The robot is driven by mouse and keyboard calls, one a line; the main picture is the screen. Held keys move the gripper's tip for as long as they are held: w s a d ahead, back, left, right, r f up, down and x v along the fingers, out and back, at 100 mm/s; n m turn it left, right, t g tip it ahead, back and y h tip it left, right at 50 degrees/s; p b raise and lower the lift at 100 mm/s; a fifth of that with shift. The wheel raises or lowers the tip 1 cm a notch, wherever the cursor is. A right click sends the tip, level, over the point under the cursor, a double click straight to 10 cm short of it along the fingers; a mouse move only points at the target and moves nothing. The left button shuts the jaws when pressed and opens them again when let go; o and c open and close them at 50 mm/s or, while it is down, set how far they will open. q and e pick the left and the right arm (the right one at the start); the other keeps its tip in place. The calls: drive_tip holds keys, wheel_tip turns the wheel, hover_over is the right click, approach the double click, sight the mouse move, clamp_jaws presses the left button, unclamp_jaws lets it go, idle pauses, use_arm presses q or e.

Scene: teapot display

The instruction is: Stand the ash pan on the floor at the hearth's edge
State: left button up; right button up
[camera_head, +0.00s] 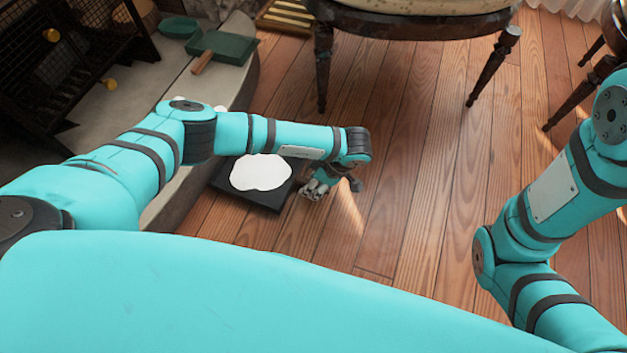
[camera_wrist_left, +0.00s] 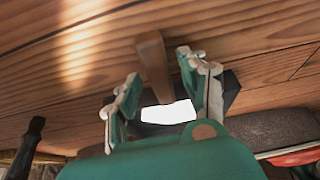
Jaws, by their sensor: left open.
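The ash pan (camera_head: 280,197) is a dark, square, shallow pan with a white heap (camera_head: 261,172) in it. In the head view it appears flat on the wooden floor beside the hearth's edge (camera_head: 172,188); my left arm hides part of it. My left gripper (camera_head: 318,188) is at the pan's right side. In the left wrist view, the gripper (camera_wrist_left: 158,85) is open, and a wooden handle (camera_wrist_left: 153,65) lies between its fingers with visible gaps. The dark pan and white heap (camera_wrist_left: 168,113) show behind. My right gripper is out of view.
On the hearth are a green pan with a wooden handle (camera_head: 225,47) and a green bowl (camera_head: 179,27). A dark grate (camera_head: 70,60) stands far left. A dark-legged chair (camera_head: 410,22) stands at the back. Floor (camera_head: 420,220) right of the pan is clear.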

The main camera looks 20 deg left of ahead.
use_arm(q)
drive_tip(key=p+v, duration=0.8)
drive_tip(key=v, duration=0.4)
